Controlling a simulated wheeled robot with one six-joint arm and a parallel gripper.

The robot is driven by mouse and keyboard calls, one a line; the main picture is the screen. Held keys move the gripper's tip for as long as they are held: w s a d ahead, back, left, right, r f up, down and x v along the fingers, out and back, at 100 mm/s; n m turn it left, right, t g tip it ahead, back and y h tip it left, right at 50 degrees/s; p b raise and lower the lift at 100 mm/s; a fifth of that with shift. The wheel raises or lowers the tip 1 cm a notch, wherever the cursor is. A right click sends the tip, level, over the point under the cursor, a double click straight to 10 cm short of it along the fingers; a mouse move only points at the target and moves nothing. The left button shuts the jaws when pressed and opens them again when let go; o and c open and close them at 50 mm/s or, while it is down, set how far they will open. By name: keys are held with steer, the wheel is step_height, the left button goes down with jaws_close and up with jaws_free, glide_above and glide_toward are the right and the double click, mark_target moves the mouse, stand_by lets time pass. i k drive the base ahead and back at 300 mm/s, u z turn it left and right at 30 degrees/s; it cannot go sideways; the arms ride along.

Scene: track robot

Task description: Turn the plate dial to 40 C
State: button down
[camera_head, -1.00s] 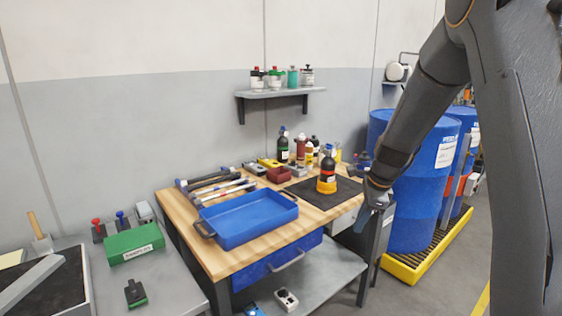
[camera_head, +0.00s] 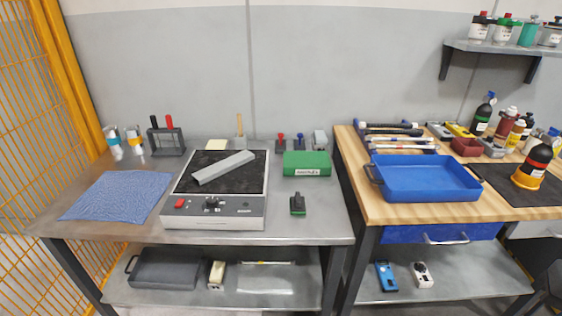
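The plate (camera_head: 252,208) is a squat grey heating unit with a dark top, on the metal bench left of centre. Its small dark dial (camera_head: 211,204) is on the front panel, with a red button (camera_head: 179,203) to its left. The dial's setting is too small to read. A grey bar (camera_head: 223,168) lies slanted across the dark top. My gripper is not in view, so I cannot see whether it is open or shut.
A folded blue cloth (camera_head: 118,195) lies left of the plate. A green box (camera_head: 307,163) and a small dark green-edged tool (camera_head: 297,204) are to its right. The wooden table (camera_head: 400,212) holds a blue tray (camera_head: 425,178). A yellow mesh fence (camera_head: 50,110) stands at far left.

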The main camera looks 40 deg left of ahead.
mark_target(213, 202)
steer(key=u, duration=2.05)
steer(key=k, duration=0.5)
steer(key=u, duration=0.75)
steer(key=i, duration=0.95)
steer(key=z, duration=0.55)
steer(key=i, duration=0.5)
steer(key=z, duration=0.4)
